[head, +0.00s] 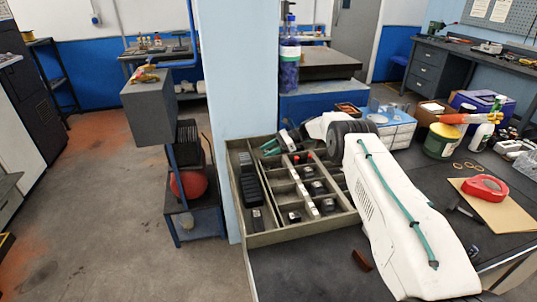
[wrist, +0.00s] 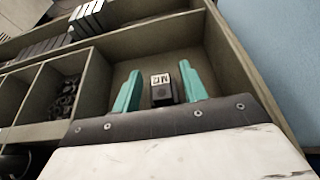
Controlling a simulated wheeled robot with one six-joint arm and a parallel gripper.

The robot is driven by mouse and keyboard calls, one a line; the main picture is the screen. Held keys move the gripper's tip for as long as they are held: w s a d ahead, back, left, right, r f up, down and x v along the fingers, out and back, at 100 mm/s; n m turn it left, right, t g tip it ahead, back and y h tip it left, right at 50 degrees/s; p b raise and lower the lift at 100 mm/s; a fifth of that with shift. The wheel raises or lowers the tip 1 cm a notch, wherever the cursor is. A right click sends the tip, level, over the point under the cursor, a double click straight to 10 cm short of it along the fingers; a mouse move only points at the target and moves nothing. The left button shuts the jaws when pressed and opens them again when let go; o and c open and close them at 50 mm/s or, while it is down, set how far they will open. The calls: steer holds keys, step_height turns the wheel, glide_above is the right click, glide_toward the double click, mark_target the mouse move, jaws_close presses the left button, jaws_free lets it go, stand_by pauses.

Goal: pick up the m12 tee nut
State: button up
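The m12 tee nut (wrist: 162,91) is a small dark block with a white label whose tiny marking looks like M12. In the wrist view it sits in a corner compartment of the grey-green divided tray (wrist: 190,38). My gripper (wrist: 160,80) is open, with one teal finger on each side of the block and a visible gap on both sides. In the head view my gripper (head: 273,146) is over the far part of the tray (head: 293,237). The nut cannot be made out there.
Other compartments hold dark parts (head: 251,183), including black pieces (wrist: 65,97) in the neighbouring one. Tray walls stand close around my fingers. A light blue pillar (head: 236,80) rises beside the tray. A green-labelled tub (head: 443,141) and red tape dispenser (head: 485,187) are to the right.

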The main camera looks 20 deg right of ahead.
jaws_close()
